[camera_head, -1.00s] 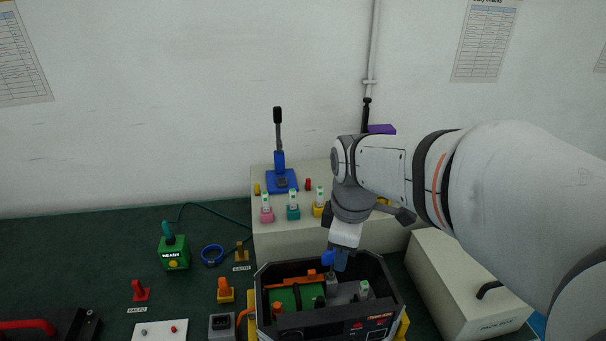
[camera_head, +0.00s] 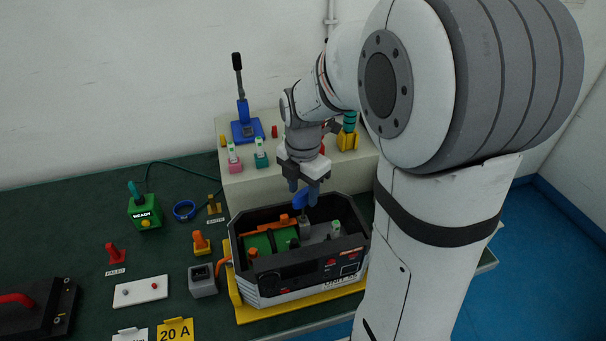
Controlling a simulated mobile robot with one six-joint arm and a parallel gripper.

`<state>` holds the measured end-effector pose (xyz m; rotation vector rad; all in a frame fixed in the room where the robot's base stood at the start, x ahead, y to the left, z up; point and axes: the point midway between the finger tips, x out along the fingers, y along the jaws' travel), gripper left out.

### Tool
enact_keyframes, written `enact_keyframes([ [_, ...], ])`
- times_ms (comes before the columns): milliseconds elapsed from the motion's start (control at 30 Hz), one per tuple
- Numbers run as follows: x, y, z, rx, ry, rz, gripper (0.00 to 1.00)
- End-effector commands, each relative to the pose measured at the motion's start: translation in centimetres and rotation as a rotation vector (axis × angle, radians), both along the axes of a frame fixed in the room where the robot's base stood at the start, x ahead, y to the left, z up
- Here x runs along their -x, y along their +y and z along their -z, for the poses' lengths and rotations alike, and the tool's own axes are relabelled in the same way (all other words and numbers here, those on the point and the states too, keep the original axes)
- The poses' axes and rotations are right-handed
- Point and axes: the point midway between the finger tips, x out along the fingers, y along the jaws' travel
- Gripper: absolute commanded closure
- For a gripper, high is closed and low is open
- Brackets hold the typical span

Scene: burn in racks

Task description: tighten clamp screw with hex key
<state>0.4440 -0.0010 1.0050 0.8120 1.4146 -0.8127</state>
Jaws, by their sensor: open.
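My gripper (camera_head: 304,184) points down above the open black case of the unit (camera_head: 273,281), with its fingers apart. A blue piece (camera_head: 300,199) shows just under and between the fingertips, above a grey block inside the case; it may be the hex key's handle, but I cannot tell for sure. The clamp screw cannot be made out from here. Inside the case lie a green board (camera_head: 262,243) and an orange bar (camera_head: 268,227). The case sits on a yellow tray (camera_head: 243,313).
A cream raised shelf (camera_head: 243,190) behind the case carries a blue lever press (camera_head: 246,128) and several small coloured pieces. A green READY box (camera_head: 145,211), a red FAILED peg (camera_head: 114,253) and a grey socket box (camera_head: 203,281) stand to the left.

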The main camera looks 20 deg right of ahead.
Motion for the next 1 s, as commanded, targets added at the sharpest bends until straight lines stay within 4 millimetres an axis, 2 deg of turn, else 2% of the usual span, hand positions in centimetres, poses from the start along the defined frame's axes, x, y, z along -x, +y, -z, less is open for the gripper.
enact_keyframes([
  [200, 0.0, 0.0, 2.0, 0.001, 0.001, 0.001, 0.55],
  [500, 0.0, -0.1, 2.2, -0.001, -0.001, 0.002, 0.55],
  [1000, 0.0, -0.1, 2.2, -0.001, -0.001, 0.003, 0.95],
])
